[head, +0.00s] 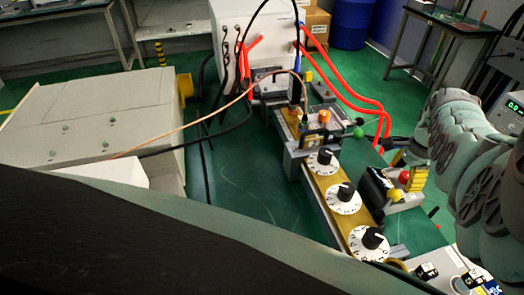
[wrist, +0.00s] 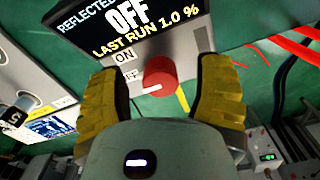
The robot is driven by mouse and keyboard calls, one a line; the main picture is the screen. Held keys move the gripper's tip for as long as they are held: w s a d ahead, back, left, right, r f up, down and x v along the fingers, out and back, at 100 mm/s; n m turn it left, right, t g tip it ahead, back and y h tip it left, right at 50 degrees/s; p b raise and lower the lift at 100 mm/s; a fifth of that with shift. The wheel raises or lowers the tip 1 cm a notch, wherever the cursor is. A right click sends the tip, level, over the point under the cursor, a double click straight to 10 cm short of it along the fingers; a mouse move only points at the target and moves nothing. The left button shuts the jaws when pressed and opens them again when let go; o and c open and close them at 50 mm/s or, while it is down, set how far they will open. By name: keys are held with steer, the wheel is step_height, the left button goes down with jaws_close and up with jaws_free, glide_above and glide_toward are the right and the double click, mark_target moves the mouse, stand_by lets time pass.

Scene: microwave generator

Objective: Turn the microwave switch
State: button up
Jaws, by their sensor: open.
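The microwave switch is a red round knob (wrist: 158,76) on a grey panel in the wrist view. Its white pointer line points to the lower left, toward a partly hidden label ending in "FF". An "ON" label (wrist: 124,56) sits above that one. My gripper (wrist: 160,73) is open, with one yellow finger on each side of the knob and a visible gap to each. A dark screen (wrist: 130,18) above the knob reads "OFF" and "LAST RUN 1.0 %".
Three black dials (head: 343,193) on white scales line a brass-coloured rail in the head view. Red hoses (head: 350,92) and cables run behind. A beige cabinet (head: 95,118) stands left, with green floor between.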

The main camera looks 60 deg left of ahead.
mark_target(406, 174)
steer(key=shift+r, duration=3.7)
